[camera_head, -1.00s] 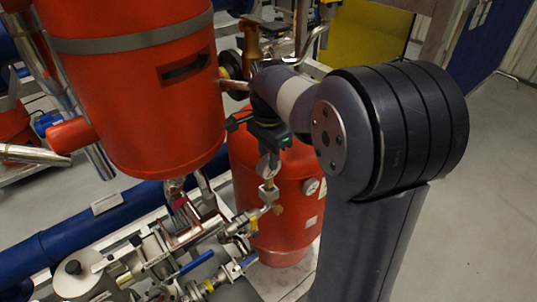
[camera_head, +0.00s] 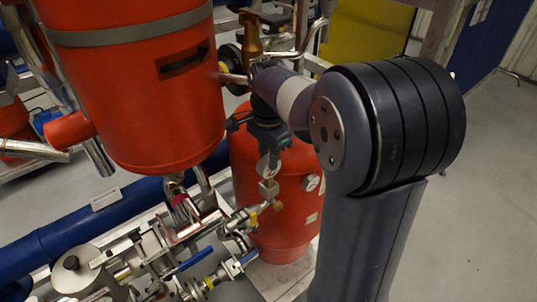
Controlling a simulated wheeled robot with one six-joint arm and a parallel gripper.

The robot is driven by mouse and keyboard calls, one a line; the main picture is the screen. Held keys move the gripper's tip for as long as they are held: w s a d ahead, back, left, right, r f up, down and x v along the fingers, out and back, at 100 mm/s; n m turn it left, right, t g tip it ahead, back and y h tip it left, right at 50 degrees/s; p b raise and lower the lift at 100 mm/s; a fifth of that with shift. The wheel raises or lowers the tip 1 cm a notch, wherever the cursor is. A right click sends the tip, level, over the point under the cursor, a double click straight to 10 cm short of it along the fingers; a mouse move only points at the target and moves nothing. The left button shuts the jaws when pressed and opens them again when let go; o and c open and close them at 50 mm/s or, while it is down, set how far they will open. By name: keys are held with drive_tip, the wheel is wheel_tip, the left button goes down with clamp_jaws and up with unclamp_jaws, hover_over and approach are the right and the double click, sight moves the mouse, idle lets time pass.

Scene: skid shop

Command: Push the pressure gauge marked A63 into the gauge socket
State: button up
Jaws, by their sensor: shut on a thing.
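My gripper (camera_head: 268,146) hangs in front of the lower red tank and is shut on a small round gauge (camera_head: 268,166), seen nearly edge-on. Its marking A63 cannot be read from here. Directly below the gauge is a brass-coloured block (camera_head: 268,188) on a thin pipe fitting, which looks like the gauge socket. The gauge's lower end is close above this block. I cannot tell whether they touch or whether the stem is inside.
A large red vessel (camera_head: 135,95) stands close left of my gripper. The lower red tank (camera_head: 280,225) is behind it and carries another dial gauge (camera_head: 312,182). Pipes and a blue-handled valve (camera_head: 193,260) fill the lower left. Open floor (camera_head: 470,220) lies right.

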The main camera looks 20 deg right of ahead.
drive_tip(key=shift+f, duration=0.55)
drive_tip(key=shift+f+b, duration=0.2)
drive_tip(key=shift+b, duration=0.15)
drive_tip(key=shift+f, duration=0.35)
drive_tip(key=o, duration=1.2)
